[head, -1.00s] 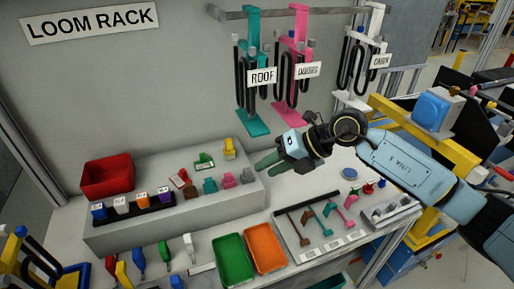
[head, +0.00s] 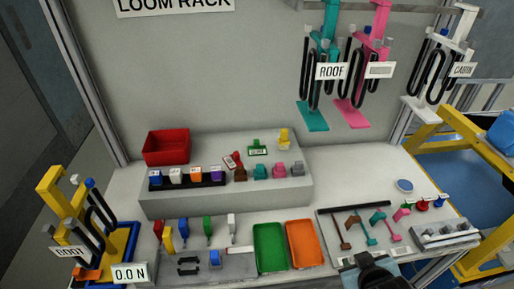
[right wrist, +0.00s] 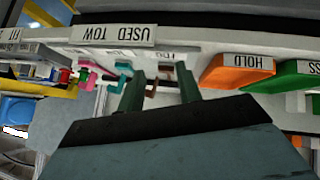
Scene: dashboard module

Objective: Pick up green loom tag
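A small green piece with a white, dark-lettered label (head: 257,150) stands on the raised grey shelf, and it is the closest match to the green loom tag. A green-handled piece (head: 208,229) lies lower, on the table in front of the shelf. My right gripper shows only partly at the bottom edge of the head view, below the brown and teal tools. In the right wrist view its two dark green fingers (right wrist: 161,96) are apart with nothing held between them. That view is upside down and shows no green tag. My left gripper is not in view.
A red bin (head: 167,147) and a black holder of coloured blocks (head: 187,181) are on the shelf. Green (head: 270,247) and orange (head: 304,244) trays lie in front. A tool board (head: 355,235) is right of them. Rack hangers (head: 316,110) hang above.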

